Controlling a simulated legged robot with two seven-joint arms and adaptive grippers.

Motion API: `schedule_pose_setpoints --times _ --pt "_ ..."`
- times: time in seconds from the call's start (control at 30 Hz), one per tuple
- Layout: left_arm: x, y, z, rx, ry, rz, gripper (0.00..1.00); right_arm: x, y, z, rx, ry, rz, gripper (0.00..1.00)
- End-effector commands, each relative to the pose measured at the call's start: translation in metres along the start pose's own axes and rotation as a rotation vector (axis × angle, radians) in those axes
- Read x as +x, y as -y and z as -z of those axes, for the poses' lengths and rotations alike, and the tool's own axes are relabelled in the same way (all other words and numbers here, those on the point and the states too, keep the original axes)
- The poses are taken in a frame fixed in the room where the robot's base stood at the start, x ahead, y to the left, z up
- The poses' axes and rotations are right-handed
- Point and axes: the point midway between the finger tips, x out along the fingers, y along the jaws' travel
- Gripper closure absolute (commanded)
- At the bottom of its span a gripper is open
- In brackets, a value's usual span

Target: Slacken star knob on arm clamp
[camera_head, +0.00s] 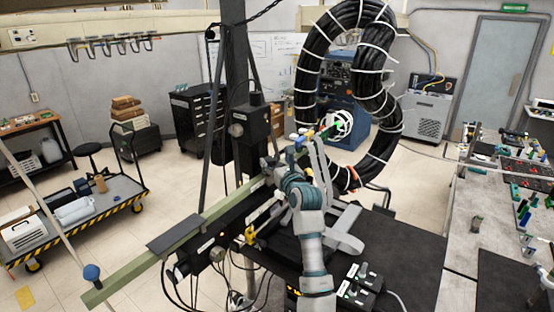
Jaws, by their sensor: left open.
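A long green beam (135,279) runs diagonally across the stand, with a blue round knob (92,272) at its near-left end. A grey knob (237,130) sits on a black box on the upright post, and a small yellow part (249,235) shows below the beam. I cannot tell which part is the star knob on the arm clamp. My left arm rises from the bottom and bends up left to the beam. My left gripper (274,164) is open beside the dark clamp area, small and partly merged with it; contact is unclear. My right gripper is not in view.
A cart (120,185) is at the left. A cluttered bench (455,260) fills the right. Loose cables hang below the beam. Open floor lies between cart and stand.

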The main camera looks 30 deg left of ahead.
Motion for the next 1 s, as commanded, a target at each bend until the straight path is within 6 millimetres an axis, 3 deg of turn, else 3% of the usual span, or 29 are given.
schedule_pose_setpoints --times 0.1,0.2,0.47,1.0 --pt "0.005 -0.002 0.001 -0.003 0.000 0.006 0.31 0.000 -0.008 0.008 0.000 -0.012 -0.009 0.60" --pt "0.009 -0.005 0.003 -0.005 -0.004 0.005 0.31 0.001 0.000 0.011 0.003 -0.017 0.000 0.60" --pt "0.003 -0.001 0.001 0.000 0.000 0.002 0.91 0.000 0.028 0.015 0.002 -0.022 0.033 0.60" --pt "-0.002 0.002 0.001 0.005 0.001 -0.123 0.92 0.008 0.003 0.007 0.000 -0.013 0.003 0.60"
